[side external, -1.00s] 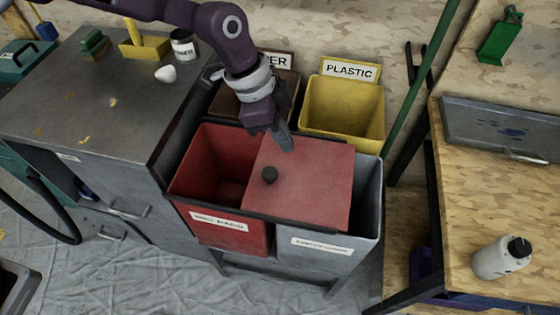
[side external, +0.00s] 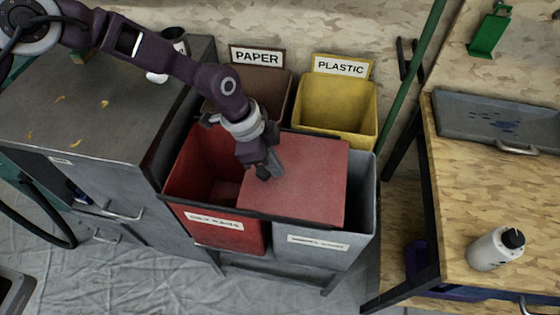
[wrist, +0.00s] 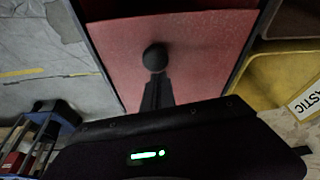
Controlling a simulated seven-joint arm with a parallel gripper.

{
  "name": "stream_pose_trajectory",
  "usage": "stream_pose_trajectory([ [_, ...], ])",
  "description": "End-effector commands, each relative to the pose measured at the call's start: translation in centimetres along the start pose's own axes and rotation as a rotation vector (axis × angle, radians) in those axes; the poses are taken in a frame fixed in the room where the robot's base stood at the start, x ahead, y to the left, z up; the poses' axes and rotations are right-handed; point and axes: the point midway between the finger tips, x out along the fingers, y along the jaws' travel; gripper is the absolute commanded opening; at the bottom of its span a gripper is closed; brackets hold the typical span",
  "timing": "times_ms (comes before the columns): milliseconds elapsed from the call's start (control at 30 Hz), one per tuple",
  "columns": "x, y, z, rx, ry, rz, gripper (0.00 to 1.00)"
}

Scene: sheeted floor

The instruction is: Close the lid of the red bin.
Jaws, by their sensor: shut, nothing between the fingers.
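The red bin (side external: 229,226) stands at the front left of the bin group, its left part open. Its flat red lid (side external: 310,180) lies to the right, mostly over the grey bin (side external: 335,251). My gripper (side external: 268,174) is shut with nothing between its fingers, at the left part of the lid. In the wrist view the fingertips of my gripper (wrist: 156,78) are right at the lid's round black knob (wrist: 155,57). The knob is hidden behind my gripper in the side view. I cannot tell whether the fingers touch it.
A brown PAPER bin (side external: 275,92) and a yellow PLASTIC bin (side external: 335,110) stand behind. A grey metal cabinet (side external: 120,165) is at left. A wooden workbench (side external: 480,190) with a white bottle (side external: 492,249) is at right. A green pole (side external: 408,85) rises beside the bins.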

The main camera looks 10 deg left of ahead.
Motion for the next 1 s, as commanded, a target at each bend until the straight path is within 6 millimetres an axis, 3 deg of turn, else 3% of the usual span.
stream_pose_trajectory([
  [233,-0.1,-0.1,0.1,-0.001,0.0,0.0,0.0],
  [367,-0.5,-0.3,1.4,-0.003,-0.001,0.0,0.0],
  [800,-4.2,-1.9,11.6,-0.005,-0.001,0.0,0.0],
  [1000,-5.6,-2.5,15.3,-0.003,-0.001,0.0,0.0],
])
